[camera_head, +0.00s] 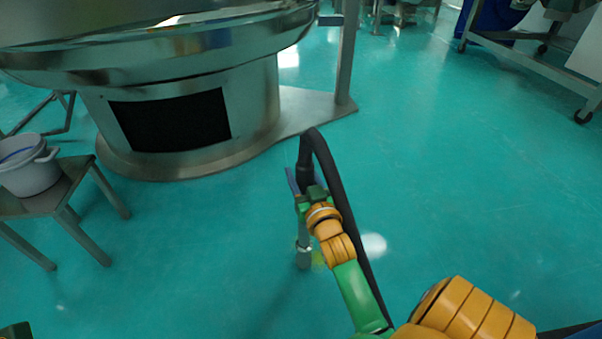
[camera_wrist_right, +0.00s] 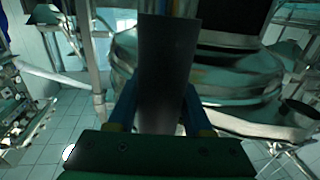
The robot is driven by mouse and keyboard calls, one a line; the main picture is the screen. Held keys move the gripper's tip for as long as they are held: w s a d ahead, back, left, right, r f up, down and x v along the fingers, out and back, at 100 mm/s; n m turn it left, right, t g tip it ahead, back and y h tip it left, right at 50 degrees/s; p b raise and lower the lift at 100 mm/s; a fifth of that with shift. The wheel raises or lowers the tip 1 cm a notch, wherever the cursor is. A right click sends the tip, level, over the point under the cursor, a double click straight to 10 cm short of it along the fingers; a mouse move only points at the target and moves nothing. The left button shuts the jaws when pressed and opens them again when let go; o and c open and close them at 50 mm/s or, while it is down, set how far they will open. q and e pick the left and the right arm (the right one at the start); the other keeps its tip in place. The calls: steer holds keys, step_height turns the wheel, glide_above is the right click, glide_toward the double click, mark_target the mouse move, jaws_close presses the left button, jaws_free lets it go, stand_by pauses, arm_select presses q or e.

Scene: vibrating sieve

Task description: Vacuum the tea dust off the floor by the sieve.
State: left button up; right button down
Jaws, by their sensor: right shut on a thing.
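The steel vibrating sieve (camera_head: 255,95) stands at the upper left of the head view, on a flat base plate. My right gripper (camera_head: 304,183) is shut on the vacuum wand (camera_head: 303,232), in front of that plate. A black hose (camera_head: 325,165) loops up from the wand and back along my arm. The wand's lower end is close to the floor; contact is unclear. A faint yellowish patch (camera_head: 319,258) shows beside it; I cannot tell if it is tea dust. In the wrist view, the blue fingers (camera_wrist_right: 162,112) clamp the dark wand (camera_wrist_right: 166,60).
A low steel stand (camera_head: 62,196) with a white pot (camera_head: 28,172) is at the left. A steel post (camera_head: 347,55) rises from the base plate's right end. A wheeled frame (camera_head: 535,65) stands at the upper right. The teal floor (camera_head: 460,190) right of my arm is clear.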

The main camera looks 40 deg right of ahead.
steer(key=w+d+b, duration=0.1)
steer(key=w+d, duration=0.4)
steer(key=w, duration=0.1)
steer(key=shift+w+d+b, duration=0.15)
steer(key=shift+d+b, duration=0.05)
steer(key=shift+b, duration=0.15)
steer(key=shift+r, duration=0.1)
stand_by(0.6)
steer(key=s+p, duration=0.5)
steer(key=s, duration=0.2)
steer(key=shift+s, duration=0.35)
stand_by(0.5)
